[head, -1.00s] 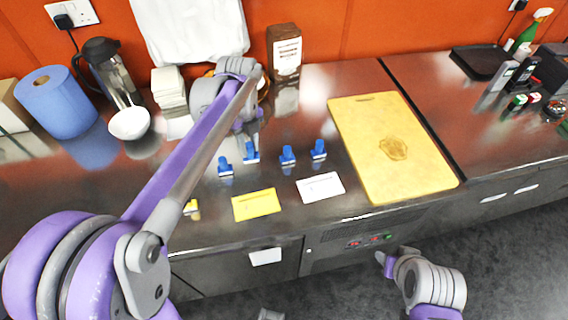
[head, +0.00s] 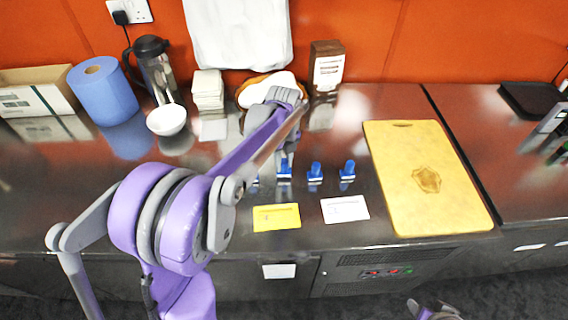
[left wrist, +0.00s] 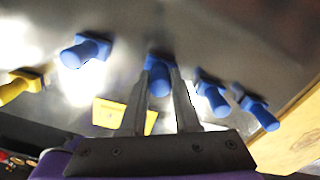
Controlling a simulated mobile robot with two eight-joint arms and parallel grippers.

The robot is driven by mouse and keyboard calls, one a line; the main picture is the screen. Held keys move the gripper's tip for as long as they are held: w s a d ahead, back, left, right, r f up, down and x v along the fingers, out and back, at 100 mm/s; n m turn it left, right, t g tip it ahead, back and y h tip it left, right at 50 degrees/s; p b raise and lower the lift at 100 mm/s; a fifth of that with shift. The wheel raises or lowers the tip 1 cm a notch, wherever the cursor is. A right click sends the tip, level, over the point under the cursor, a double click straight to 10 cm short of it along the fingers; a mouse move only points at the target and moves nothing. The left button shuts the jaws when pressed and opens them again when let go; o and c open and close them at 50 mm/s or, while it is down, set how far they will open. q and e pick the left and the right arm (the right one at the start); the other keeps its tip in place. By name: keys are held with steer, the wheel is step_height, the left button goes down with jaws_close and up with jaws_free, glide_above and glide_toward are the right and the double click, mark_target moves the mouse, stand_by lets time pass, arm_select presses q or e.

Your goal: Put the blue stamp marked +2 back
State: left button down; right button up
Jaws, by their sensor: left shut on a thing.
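Several blue stamps stand in a row on the dark steel counter (head: 230,215). My left gripper (left wrist: 160,80) is shut on a blue stamp (left wrist: 158,68), second from the left among the blue ones; this held blue stamp (head: 284,171) is in line with the others. I cannot tell whether its base touches the counter. Its marking is not readable. Left of it is another blue stamp (left wrist: 85,50), mostly hidden by my arm in the head view. Right of it are two more, a nearer blue stamp (head: 315,173) and a farther blue stamp (head: 347,173).
A yellow card (head: 277,217) and a white card (head: 345,209) lie in front of the row. A cutting board (head: 405,165) lies to the right. A white bowl (head: 166,120), blue paper roll (head: 103,95) and brown bag (head: 326,68) stand behind. A yellow stamp (left wrist: 18,84) is at far left.

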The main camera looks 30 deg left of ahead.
mark_target(284, 160)
arm_select(q)
steer(key=shift+f, duration=0.35)
steer(key=shift+f, duration=0.15)
steer(key=c, duration=0.6)
jaws_free()
steer(key=shift+c, duration=0.2)
step_height(284, 160, up, 12)
steer(key=s+d+f+n+t, duration=0.1)
steer(key=s+d+f+n, duration=0.2)
steer(key=s+n, duration=0.3)
steer(key=s+d+f+n+t, duration=0.2)
steer(key=s+d+f+n, duration=0.1)
steer(key=s+n, duration=0.4)
steer(key=s+d+f+n+t, duration=0.2)
steer(key=s+d+f+n, duration=0.1)
steer(key=s+n, duration=0.4)
steer(key=shift+s+d+f+n, duration=0.15)
steer(key=shift+d+n, duration=0.15)
steer(key=shift+n, duration=0.55)
steer(key=shift+d+f+n, duration=0.15)
steer(key=shift+d+n, duration=0.15)
steer(key=shift+n, duration=0.55)
steer(key=shift+s+d+f+n+t, duration=0.1)
steer(key=shift+s+f+n+t, duration=0.05)
steer(key=shift+f+n+t, duration=0.2)
